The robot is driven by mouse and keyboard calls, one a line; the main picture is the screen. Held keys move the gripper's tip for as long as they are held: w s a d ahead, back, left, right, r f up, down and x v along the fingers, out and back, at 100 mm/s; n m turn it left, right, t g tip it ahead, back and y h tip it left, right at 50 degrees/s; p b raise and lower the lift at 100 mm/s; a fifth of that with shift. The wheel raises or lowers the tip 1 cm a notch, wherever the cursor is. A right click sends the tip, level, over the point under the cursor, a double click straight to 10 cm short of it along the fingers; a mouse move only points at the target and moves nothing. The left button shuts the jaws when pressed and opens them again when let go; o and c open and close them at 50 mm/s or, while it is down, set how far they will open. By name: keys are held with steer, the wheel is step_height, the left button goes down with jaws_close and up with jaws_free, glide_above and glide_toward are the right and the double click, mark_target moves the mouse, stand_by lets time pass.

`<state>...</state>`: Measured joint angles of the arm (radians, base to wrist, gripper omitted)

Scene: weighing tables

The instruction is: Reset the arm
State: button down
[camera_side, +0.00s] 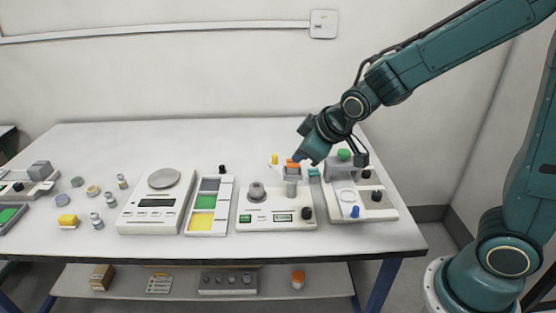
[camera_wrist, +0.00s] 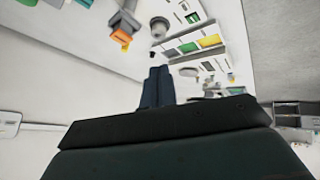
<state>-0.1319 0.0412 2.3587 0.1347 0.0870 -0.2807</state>
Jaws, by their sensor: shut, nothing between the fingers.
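My gripper (camera_side: 308,142) is in the air above the back right of the white table, over the instruments there. In the wrist view its two dark fingers (camera_wrist: 157,86) lie together, shut, with nothing between them. An orange-topped grey piece (camera_side: 293,165) stands below it on the table, and its orange part (camera_wrist: 122,37) also shows in the wrist view, apart from the fingers.
A white device with a display (camera_side: 278,214), a tray with coloured panels (camera_side: 203,223) and a scale (camera_side: 157,203) line the table. A green-knobbed unit (camera_side: 344,154) stands close on the right. Small weights (camera_side: 95,218) lie left. The table's back left is clear.

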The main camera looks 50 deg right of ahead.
steer(key=s+d+r+m+g, duration=0.1)
steer(key=s+r, duration=0.3)
steer(key=s, duration=0.7)
steer(key=s+r+m+g, duration=0.1)
steer(key=s+r+m, duration=0.2)
steer(key=s, duration=0.8)
steer(key=shift+d+r+y, duration=0.3)
steer(key=shift+d+r, duration=0.1)
steer(key=shift+r, duration=0.45)
